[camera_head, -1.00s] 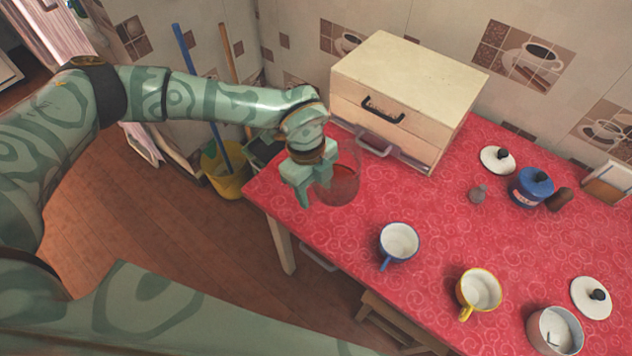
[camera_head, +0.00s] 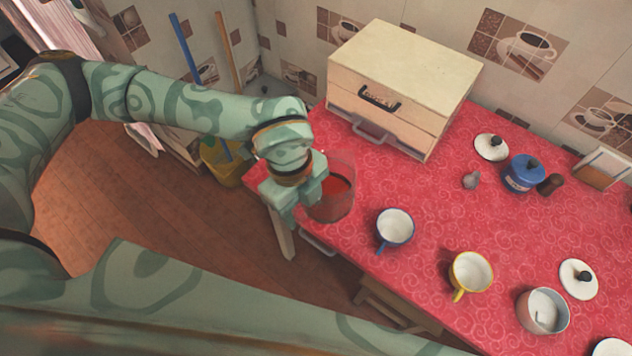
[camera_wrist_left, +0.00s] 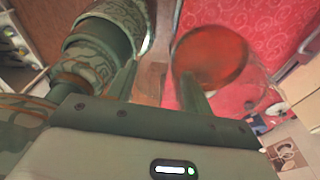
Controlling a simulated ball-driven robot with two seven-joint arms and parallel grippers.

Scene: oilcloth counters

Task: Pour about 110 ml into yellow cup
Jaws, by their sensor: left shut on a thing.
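The yellow cup (camera_head: 471,272) stands upright on the red counter in the head view, its handle toward the front edge. Its inside looks white, with no liquid that I can make out. My left gripper (camera_head: 310,196) is shut on a clear glass vessel (camera_head: 343,203) at the counter's left end, left of the yellow cup and apart from it. The vessel looks roughly upright and holds red liquid. In the left wrist view the liquid shows as a red-orange disc (camera_wrist_left: 210,58) beside the gripper fingers (camera_wrist_left: 160,92). My right gripper is not in view.
A blue-rimmed cup (camera_head: 395,228) stands between the vessel and the yellow cup. A drawer box (camera_head: 400,85) stands behind the vessel. A white pot (camera_head: 543,310), a loose lid (camera_head: 578,279) and a blue pot (camera_head: 523,173) are to the right. The counter's middle is clear.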

